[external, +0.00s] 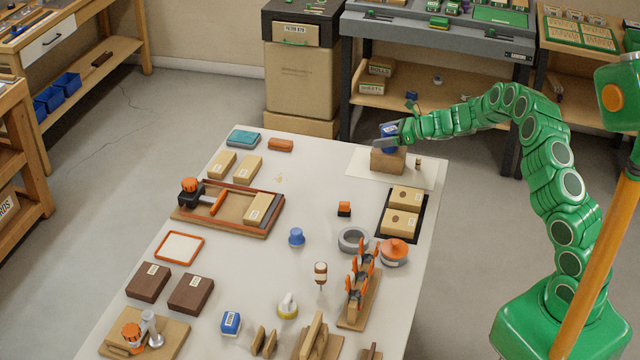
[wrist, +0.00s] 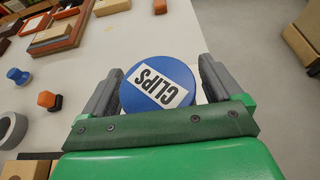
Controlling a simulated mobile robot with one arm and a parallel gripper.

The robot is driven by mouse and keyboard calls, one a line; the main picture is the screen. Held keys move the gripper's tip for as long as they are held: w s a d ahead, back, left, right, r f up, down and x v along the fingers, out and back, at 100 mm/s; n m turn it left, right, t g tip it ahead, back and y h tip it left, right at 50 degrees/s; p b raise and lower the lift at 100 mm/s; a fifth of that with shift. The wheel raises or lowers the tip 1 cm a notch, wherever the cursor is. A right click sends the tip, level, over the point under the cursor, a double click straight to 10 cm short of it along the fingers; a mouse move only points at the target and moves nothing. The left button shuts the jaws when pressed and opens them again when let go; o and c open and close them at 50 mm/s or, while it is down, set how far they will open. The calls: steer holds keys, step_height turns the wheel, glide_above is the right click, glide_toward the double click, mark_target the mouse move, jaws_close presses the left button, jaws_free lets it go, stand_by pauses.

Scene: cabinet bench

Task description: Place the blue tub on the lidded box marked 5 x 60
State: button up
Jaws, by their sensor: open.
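The blue tub (wrist: 158,80), with a white CLIPS label on its round top, is between the fingers of my gripper (wrist: 160,70) in the wrist view. In the external view the blue tub (external: 389,130) appears on top of a brown block (external: 388,161) at the table's far right. My gripper (external: 392,138) is open around it; whether the fingers touch it is unclear. Two dark brown lidded boxes (external: 148,282) (external: 191,292) with small labels stand at the near left. Their labels are too small to read, so I cannot tell which box is marked 5 x 60.
Tan boxes (external: 248,167) stand at the far left, and two more sit in a black tray (external: 379,234). A wooden tray (external: 228,207) with an orange rim, a blue knob (external: 296,237) and an orange-clipped rack (external: 359,287) fill the middle.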

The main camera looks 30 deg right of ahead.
steer(key=shift+r, duration=0.2)
steer(key=v, duration=1.2)
